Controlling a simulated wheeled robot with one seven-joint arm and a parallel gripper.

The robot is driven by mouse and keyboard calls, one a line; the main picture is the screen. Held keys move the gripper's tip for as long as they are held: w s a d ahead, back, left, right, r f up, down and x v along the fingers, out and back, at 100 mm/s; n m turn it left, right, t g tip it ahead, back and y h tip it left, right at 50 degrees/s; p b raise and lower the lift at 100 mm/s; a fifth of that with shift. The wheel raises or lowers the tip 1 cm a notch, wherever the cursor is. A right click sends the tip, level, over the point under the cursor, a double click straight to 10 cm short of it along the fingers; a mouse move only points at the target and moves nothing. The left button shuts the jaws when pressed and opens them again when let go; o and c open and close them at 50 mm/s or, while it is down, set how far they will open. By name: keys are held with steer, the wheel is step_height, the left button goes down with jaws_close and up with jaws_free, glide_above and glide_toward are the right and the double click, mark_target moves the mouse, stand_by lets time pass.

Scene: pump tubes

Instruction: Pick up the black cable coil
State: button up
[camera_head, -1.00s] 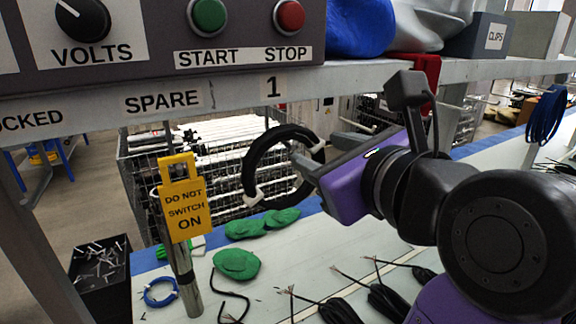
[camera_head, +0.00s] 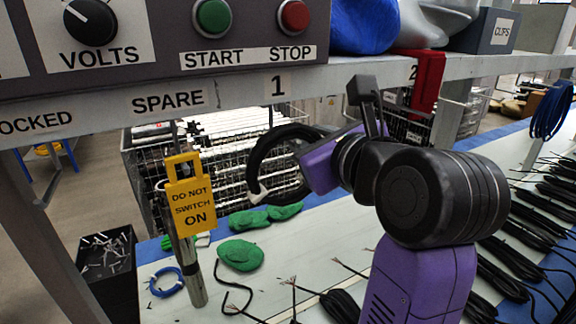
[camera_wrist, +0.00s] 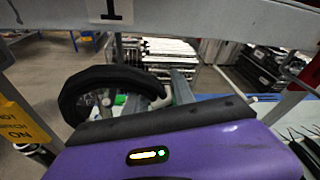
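The black cable coil (camera_head: 257,160) hangs upright below the shelf's "1" label, with pale ties on it. What holds it up does not show clearly. My gripper (camera_wrist: 157,94) has a purple body and is at the right side of the coil. In the head view its body hides the coil's right part. In the wrist view the coil (camera_wrist: 75,94) arches in from the left, and its right end lies between my two grey fingers. The fingers stand apart and look open. Whether either touches the coil cannot be told.
The shelf edge (camera_head: 225,97) runs just above the coil and my gripper. A yellow "do not switch on" tag (camera_head: 190,200) on a metal post stands to the left. A wire basket (camera_head: 215,150) is behind. Green pieces (camera_head: 240,254) and several black cables lie on the bench below.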

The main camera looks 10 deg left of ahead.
jaws_close()
steer(key=shift+r, duration=0.15)
